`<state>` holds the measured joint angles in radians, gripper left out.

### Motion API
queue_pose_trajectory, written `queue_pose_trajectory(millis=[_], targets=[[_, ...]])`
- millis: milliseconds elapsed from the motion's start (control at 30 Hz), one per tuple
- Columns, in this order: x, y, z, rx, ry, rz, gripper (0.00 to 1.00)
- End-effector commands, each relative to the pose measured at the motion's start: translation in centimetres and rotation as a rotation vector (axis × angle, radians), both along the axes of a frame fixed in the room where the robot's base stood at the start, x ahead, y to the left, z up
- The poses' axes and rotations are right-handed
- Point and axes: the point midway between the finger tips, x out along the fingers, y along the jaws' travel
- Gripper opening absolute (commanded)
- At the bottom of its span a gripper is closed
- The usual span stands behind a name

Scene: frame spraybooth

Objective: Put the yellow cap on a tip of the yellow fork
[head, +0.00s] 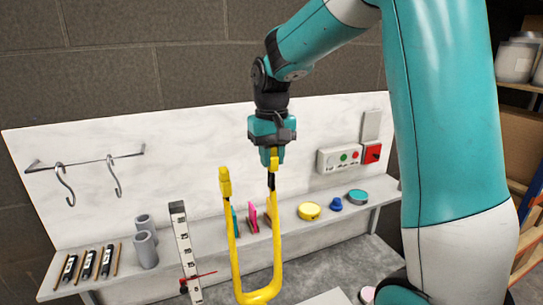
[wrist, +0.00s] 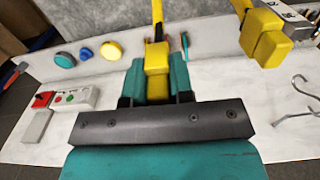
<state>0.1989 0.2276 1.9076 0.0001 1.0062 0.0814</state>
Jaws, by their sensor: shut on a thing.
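The yellow fork (head: 236,262) is a U-shaped frame with two upright arms. Its left tip carries a yellow block-like cap (head: 225,182), which also shows at the right in the wrist view (wrist: 268,40). My gripper (head: 272,157) is above the right tip, pointing down, shut on another yellow cap (head: 274,164). In the wrist view this cap (wrist: 157,82) sits between the teal fingers, in line with the fork arm (wrist: 157,14). A dark stretch of the right tip (head: 271,181) shows just below the cap. I cannot tell how far the cap is over the tip.
A shelf behind holds a yellow disc (head: 309,211), a blue knob (head: 336,204), a teal disc (head: 357,197) and grey cylinders (head: 146,249). A marked upright scale (head: 184,243) stands left of the fork. Hooks (head: 64,184) hang on the back panel. A control box (head: 339,157) is at right.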

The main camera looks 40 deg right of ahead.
Motion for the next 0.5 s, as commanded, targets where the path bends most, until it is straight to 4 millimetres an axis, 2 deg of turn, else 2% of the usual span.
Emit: queue_pose_trajectory(millis=[500], targets=[[0.00, 0.00, -1.12, 0.000, 0.000, 0.000, 0.00]])
